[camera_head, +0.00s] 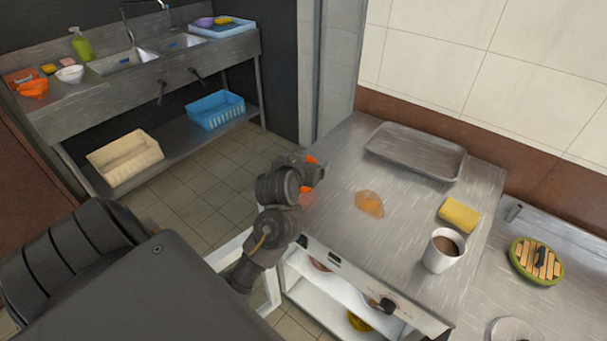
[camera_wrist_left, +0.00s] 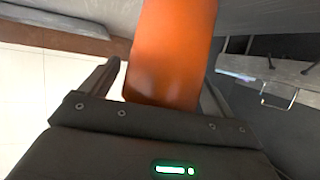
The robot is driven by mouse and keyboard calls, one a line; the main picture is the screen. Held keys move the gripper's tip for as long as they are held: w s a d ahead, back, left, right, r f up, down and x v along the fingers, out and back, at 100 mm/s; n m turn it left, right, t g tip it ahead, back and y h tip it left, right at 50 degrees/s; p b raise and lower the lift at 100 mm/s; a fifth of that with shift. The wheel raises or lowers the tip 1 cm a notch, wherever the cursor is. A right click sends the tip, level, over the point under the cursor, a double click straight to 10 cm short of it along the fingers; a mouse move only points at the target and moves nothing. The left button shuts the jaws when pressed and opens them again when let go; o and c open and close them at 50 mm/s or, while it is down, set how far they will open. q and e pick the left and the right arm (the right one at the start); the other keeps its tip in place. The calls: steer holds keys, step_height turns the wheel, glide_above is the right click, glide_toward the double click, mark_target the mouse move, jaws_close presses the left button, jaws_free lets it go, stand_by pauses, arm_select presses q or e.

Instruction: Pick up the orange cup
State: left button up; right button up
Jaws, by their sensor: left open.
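The orange cup (camera_wrist_left: 172,50) fills the upper middle of the left wrist view, between the two dark fingers of my left gripper (camera_wrist_left: 160,82). The fingers are open, with a gap beside the cup on the left. In the head view, my left gripper (camera_head: 309,173) is at the left edge of the steel counter and covers most of the cup. Only small orange parts of the cup (camera_head: 306,189) show around it. I cannot tell whether a finger touches the cup. My right gripper is not in view.
On the steel counter (camera_head: 340,225) are an orange-brown patch (camera_head: 369,204), a grey tray (camera_head: 415,151), a yellow sponge (camera_head: 458,215) and a white mug (camera_head: 442,252) of brown liquid. A green-rimmed round item (camera_head: 537,262) lies at right. A sink bench (camera_head: 150,75) stands far left.

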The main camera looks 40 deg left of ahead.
arm_select(q)
steer(key=c, duration=1.2)
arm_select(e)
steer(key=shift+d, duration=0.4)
arm_select(q)
steer(key=shift+r, duration=0.1)
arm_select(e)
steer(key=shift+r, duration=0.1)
